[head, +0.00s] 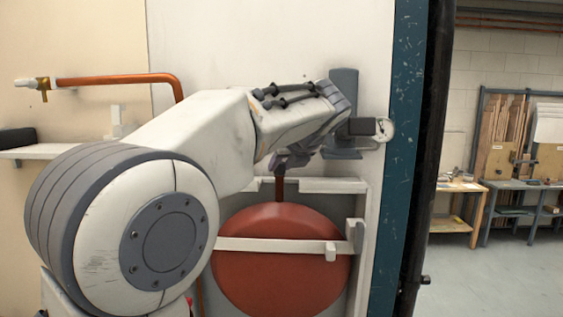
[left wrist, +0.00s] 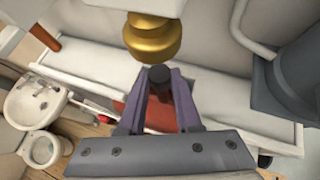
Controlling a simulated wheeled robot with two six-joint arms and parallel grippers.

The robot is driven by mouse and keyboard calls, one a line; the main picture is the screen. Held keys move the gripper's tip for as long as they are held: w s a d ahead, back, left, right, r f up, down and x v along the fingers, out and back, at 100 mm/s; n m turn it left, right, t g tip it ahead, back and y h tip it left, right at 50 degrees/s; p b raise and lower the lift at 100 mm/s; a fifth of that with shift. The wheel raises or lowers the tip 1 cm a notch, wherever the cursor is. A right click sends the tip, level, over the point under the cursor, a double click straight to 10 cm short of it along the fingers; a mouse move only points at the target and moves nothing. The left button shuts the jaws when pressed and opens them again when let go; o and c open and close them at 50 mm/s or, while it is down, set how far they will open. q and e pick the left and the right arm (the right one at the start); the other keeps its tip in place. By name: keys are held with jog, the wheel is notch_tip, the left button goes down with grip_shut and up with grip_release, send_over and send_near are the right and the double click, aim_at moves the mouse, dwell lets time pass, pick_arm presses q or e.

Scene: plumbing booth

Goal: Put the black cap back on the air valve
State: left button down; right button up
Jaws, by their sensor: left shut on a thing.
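My left gripper (head: 290,160) is high in front of the wall, above the red tank (head: 275,275). In the left wrist view its two purple fingers (left wrist: 158,92) are shut on the small black cap (left wrist: 159,74). The cap is at the fingertips, close to a stepped brass fitting (left wrist: 152,37) that looks like the air valve. I cannot tell whether cap and brass touch. In the head view the arm and hand hide the cap and the brass fitting. My right gripper is in neither view.
A grey bracket (head: 343,85) with a round gauge (head: 385,130) stands right beside the hand. A white shelf (head: 325,185) runs just below. A copper pipe (head: 120,79) is on the left wall. A blue post (head: 396,200) edges the booth at right.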

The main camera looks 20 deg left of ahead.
pick_arm(q)
jog(key=shift+f, duration=0.1)
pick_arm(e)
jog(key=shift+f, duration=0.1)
pick_arm(q)
jog(key=c, duration=0.5)
grip_release()
